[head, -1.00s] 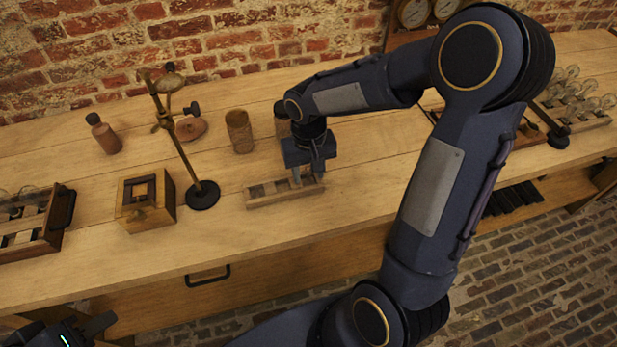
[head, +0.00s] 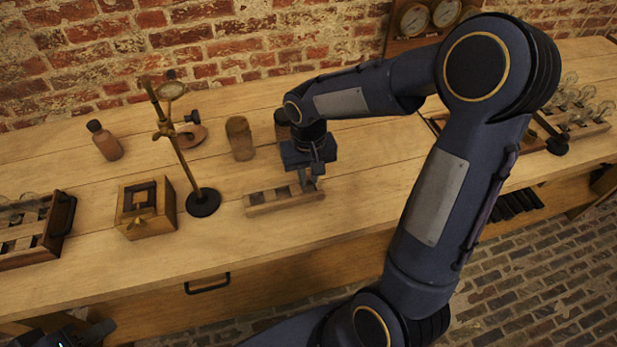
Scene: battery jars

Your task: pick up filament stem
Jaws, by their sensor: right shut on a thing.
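My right gripper (head: 308,182) points down at the right end of a small wooden rack (head: 262,208) on the bench. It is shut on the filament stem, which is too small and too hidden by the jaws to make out. I cannot tell whether the stem is still in its slot. The rack shows several pale slots to the left of the gripper. My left gripper (head: 80,335) is at the bottom left corner, below the bench edge and partly cut off; its jaws are not clear.
A brass stand (head: 178,150) with a round dark base rises left of the rack. A wooden box (head: 146,208), a brown bottle (head: 105,142) and a cork-coloured jar (head: 240,138) stand nearby. A bulb tray (head: 40,235) sits far left; more bulbs (head: 580,105) stand far right.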

